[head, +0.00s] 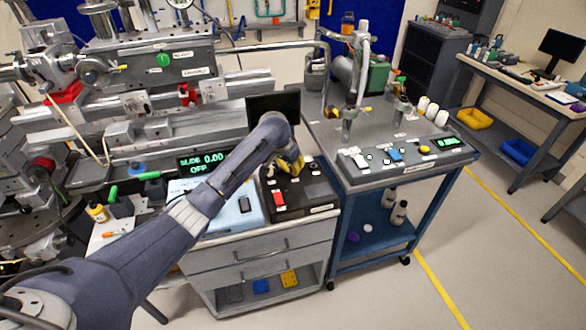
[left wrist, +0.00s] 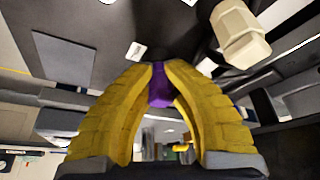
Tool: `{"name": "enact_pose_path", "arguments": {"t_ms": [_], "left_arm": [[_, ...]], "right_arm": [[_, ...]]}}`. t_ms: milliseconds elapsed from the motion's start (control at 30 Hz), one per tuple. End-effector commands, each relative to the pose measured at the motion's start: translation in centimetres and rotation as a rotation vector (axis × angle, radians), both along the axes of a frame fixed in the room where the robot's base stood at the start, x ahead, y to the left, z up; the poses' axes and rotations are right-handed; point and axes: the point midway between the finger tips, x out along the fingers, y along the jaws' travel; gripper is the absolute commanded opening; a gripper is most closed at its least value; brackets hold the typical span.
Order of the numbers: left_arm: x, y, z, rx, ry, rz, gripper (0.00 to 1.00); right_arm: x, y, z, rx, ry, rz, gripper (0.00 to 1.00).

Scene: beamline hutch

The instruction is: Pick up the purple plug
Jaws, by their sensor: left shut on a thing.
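My left arm reaches in from the lower left of the head view. Its yellow-fingered gripper (head: 293,164) is over the black panel box (head: 315,190) on the drawer cabinet. In the left wrist view, the two yellow fingers (left wrist: 158,88) close at their tips on the purple plug (left wrist: 159,92). Only part of the plug shows between the fingers. I cannot pick it out in the head view, where the gripper and arm hide it. My right gripper is in neither view.
A red switch (head: 278,198) sits on the black box. A light-blue case (head: 232,212) stands to its left. The blue cart (head: 370,183) with a display is close on the right. A pale hexagonal part (left wrist: 240,32) is near the fingers. Open floor lies right of the cart.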

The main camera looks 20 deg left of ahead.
Motion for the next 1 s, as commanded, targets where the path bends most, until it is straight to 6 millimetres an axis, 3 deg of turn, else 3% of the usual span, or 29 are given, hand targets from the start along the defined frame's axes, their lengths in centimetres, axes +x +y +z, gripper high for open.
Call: {"name": "enact_pose_path", "arguments": {"t_ms": [233, 433, 1000], "left_arm": [[0.1, 0.0, 1.1, -0.001, -0.004, -0.001, 0.0], [0.1, 0.0, 3.6, -0.001, -0.005, -0.001, 0.0], [0.1, 0.1, 16.0, 0.002, -0.004, 0.0, 0.0]], "right_arm": [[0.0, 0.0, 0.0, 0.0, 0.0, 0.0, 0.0], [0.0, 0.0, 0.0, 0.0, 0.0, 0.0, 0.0], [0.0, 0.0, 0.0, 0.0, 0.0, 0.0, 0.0]]}}
